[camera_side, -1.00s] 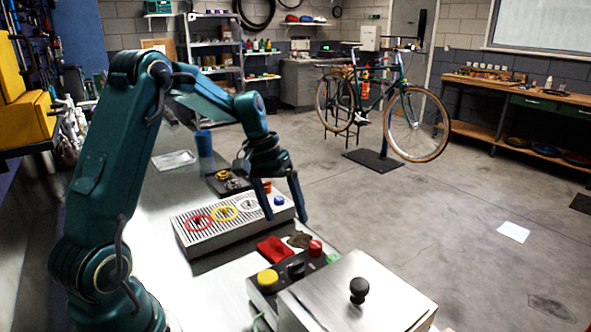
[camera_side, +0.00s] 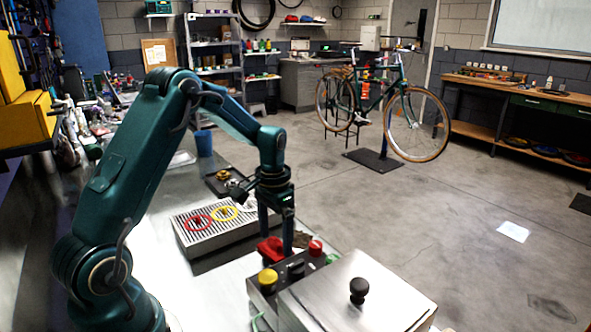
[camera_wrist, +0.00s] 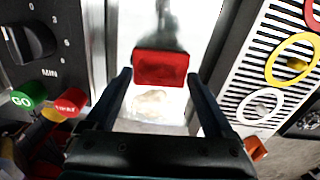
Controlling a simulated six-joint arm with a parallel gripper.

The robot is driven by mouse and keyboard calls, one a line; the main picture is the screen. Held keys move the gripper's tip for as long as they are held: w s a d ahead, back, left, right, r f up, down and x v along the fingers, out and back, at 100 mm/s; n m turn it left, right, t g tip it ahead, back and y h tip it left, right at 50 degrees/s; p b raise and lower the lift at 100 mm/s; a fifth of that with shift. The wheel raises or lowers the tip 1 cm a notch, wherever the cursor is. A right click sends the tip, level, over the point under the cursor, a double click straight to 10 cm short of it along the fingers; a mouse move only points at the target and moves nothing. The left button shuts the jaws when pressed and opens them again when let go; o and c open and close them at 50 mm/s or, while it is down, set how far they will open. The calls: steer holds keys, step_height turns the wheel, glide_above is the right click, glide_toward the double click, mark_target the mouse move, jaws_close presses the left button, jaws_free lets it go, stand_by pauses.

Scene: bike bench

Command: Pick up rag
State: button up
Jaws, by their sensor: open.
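The rag looks to be the red folded cloth (camera_side: 269,251) lying flat on the metal bench between the slotted tray and the control box. In the wrist view the red rag (camera_wrist: 160,68) shows as a small rectangle between my fingertips, slightly beyond them. My gripper (camera_side: 276,245) points down over it, open, with a finger on either side in the picture. The fingers also show in the wrist view (camera_wrist: 159,76) with nothing clamped between them. I cannot tell how much height is left above the rag. One finger partly hides it in the side view.
A crumpled brownish piece (camera_side: 301,240) lies beside the rag, pale in the wrist view (camera_wrist: 150,103). The slotted tray (camera_side: 215,240) with coloured rings is on one side. The control box (camera_side: 262,297) with knobs and buttons is close on the other.

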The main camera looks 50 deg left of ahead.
jaws_close()
